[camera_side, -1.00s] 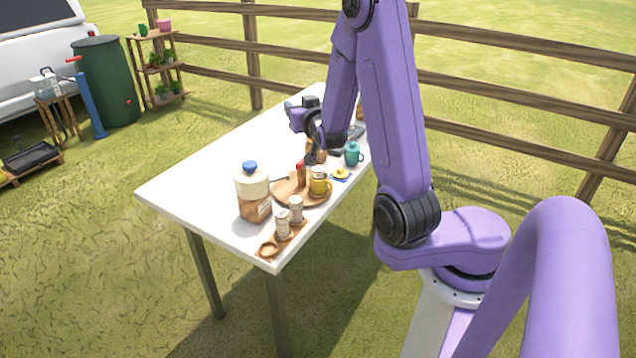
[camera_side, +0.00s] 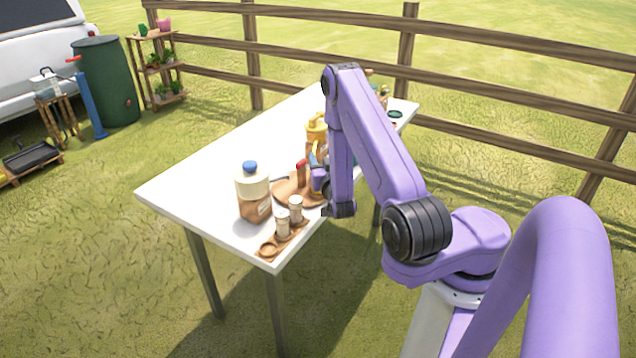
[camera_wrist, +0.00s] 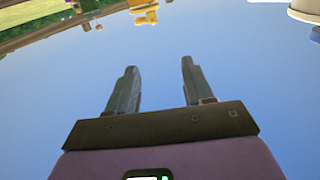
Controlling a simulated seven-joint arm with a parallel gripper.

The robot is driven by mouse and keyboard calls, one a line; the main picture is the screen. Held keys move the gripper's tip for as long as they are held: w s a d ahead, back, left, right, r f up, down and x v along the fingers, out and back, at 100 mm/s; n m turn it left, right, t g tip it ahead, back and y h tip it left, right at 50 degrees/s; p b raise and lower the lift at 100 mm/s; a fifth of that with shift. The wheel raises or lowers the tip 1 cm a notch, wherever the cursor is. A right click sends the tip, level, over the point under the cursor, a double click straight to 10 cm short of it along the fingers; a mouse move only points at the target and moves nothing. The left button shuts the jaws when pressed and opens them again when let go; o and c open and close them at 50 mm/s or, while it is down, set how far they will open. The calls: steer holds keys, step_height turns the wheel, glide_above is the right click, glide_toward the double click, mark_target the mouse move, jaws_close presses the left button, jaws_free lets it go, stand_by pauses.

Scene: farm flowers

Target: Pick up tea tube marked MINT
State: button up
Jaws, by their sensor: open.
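Two pale tubes with tan labels, one at the front (camera_side: 282,224) and one behind it (camera_side: 295,209), stand upright in a wooden rack (camera_side: 268,249) at the table's near corner. Their labels are too small to read, so I cannot tell which is MINT. My gripper (camera_side: 317,158) is beside the table's right edge, behind and right of the tubes, partly hidden by my arm. No tube can be made out for certain in that view.
A large jar with a blue cap (camera_side: 254,192) stands left of the tubes. A round wooden tray (camera_side: 287,190) with a red-topped bottle (camera_side: 301,172) lies behind them. A yellow item (camera_side: 316,130) stands further back. The table's left side (camera_side: 210,165) is clear.

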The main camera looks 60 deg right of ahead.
step_height(320, 180, down, 8)
steer(key=shift+x, duration=3.8)
steer(key=shift+f, duration=0.2)
steer(key=shift+c, duration=0.3)
steer(key=c, duration=0.7)
steer(key=shift+c, duration=0.2)
steer(key=shift+r, duration=0.15)
